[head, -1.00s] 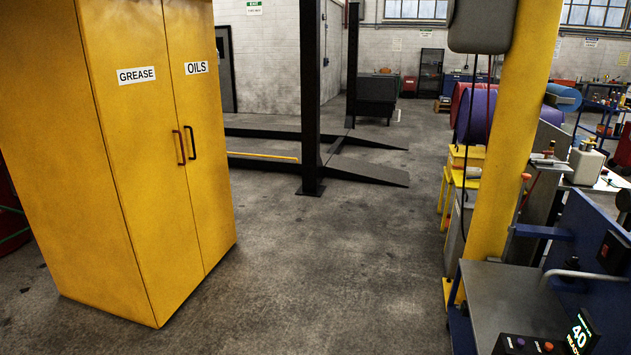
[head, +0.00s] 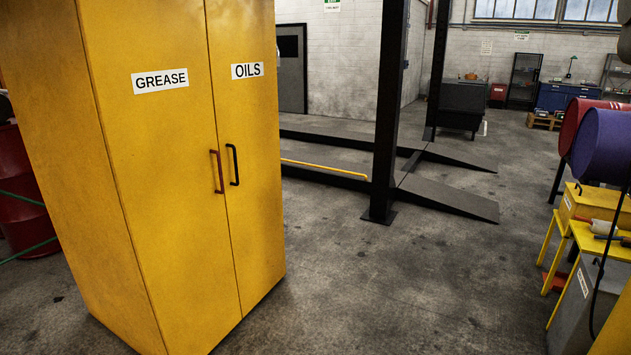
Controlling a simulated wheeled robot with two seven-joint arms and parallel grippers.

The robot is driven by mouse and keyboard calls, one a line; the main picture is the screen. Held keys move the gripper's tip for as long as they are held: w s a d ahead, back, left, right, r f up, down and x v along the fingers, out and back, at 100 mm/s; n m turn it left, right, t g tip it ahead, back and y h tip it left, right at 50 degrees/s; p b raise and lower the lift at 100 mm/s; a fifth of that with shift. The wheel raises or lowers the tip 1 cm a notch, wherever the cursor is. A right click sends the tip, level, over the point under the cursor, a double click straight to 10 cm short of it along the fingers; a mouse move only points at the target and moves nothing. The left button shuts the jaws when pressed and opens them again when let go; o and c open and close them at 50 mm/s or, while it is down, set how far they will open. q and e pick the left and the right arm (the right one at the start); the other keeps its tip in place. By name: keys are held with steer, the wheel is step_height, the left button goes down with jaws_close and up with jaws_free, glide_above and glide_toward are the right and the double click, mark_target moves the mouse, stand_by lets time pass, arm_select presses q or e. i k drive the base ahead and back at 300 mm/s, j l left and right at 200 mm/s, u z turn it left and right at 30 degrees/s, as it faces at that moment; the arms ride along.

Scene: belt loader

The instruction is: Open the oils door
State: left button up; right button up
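A tall yellow cabinet (head: 90,200) stands at the left in the head view. Its two front doors are shut. The grease door (head: 165,150) is the left one, with a white GREASE label and a red handle (head: 217,172) at its right edge. The oils door (head: 253,190) is the right one, with a white OILS label (head: 248,70) and a black handle (head: 233,165) at its left edge, close beside the red handle. Neither of my grippers is in view.
Open concrete floor (head: 380,290) lies right of the cabinet. A dark post (head: 388,120) and ramps (head: 440,195) stand behind it. A yellow stand (head: 565,225) and drums (head: 605,145) are at the right. A red barrel (head: 22,190) is at the far left.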

mark_target(241, 34)
steer(key=i, duration=1.8)
